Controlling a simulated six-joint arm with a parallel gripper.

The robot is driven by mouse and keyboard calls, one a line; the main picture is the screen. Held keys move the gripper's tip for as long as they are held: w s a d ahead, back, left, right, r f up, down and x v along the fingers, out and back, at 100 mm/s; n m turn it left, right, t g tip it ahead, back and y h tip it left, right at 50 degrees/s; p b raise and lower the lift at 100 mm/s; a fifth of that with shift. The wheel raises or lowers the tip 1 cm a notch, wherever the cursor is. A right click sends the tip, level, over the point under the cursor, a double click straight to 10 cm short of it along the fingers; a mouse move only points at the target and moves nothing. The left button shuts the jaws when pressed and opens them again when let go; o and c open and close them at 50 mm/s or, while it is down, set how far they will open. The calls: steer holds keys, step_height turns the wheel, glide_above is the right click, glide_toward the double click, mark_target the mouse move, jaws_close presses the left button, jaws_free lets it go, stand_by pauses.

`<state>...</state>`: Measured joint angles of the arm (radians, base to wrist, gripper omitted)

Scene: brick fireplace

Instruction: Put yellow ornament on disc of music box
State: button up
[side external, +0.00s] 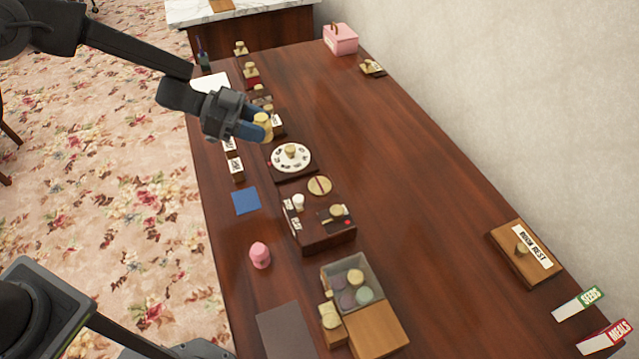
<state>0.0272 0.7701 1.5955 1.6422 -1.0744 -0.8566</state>
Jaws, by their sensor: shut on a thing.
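My gripper (259,127), with blue fingertips, is shut on the yellow ornament (263,121). It holds it above the left part of the table, up and left of the white dial. The fingers hide part of the ornament. The music box (322,234) looks to be the dark wooden box near the table's middle, with labels and a white knob on top. Its round tan disc (320,185) lies at the box's far end and appears bare except for a dark reddish strip across it. The gripper and ornament are apart from the disc.
A white round dial (291,158) stands between my gripper and the music box. A pink ornament (260,256) and a blue square (245,201) lie left of the box. A glass-topped case (372,317) stands nearer. The table's right-middle is clear.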

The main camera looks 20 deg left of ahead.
steer(key=shift+w+d+r+g, duration=0.1)
steer(key=shift+w+d+g, duration=0.1)
steer(key=shift+w+g, duration=0.1)
steer(key=shift+d, duration=0.35)
glide_above(315, 185)
step_height(315, 185, down, 7)
steer(key=shift+r, duration=0.1)
steer(key=shift+f, duration=2)
steer(key=o, duration=0.9)
steer(key=shift+f, duration=0.15)
steer(key=shift+o, duration=0.2)
